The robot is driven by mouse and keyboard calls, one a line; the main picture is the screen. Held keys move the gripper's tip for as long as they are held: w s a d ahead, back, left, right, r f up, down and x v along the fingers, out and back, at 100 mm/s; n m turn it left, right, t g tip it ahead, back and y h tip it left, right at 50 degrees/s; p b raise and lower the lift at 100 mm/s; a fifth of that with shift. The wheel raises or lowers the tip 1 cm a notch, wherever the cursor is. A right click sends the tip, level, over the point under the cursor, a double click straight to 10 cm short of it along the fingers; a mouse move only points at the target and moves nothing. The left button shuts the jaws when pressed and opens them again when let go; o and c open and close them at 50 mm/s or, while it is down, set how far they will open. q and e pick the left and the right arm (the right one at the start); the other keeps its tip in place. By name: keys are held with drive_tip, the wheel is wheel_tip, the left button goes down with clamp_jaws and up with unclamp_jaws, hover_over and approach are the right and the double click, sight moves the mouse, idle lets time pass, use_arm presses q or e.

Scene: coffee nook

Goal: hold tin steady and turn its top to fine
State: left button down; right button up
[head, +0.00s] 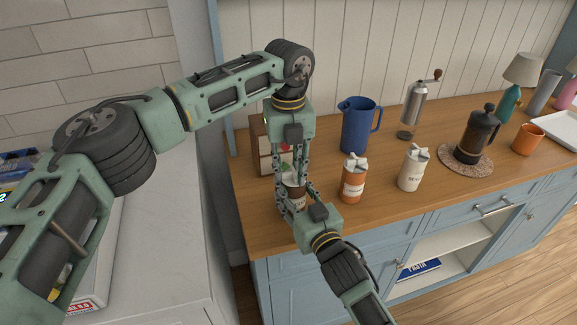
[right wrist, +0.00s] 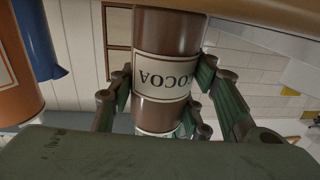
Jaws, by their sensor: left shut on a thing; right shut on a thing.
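The brown tin (head: 297,195), mostly hidden by my grippers in the head view, stands near the counter's left end. In the right wrist view the tin (right wrist: 168,35) fills the middle, its cream label reading COCOA upside down. My right gripper (head: 294,203) is shut on the tin's body from the front; its fingers (right wrist: 162,92) lie on both sides of the tin in the wrist view. My left gripper (head: 293,174) reaches down from above and is shut at the tin's top. The top's setting is hidden; only a pale edge (right wrist: 160,133) shows.
On the wooden counter (head: 385,205), an orange tin (head: 352,183) and a white tin (head: 412,172) stand close to the right. A small wooden drawer unit (head: 261,140) is behind my left gripper.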

sight(288, 172)
use_arm(q)
drive_tip(key=c, duration=1.4)
unclamp_jaws()
use_arm(e)
drive_tip(key=shift+f, duration=0.1)
use_arm(q)
wheel_tip(288, 172, up, 12)
use_arm(e)
drive_tip(key=o, duration=1.3)
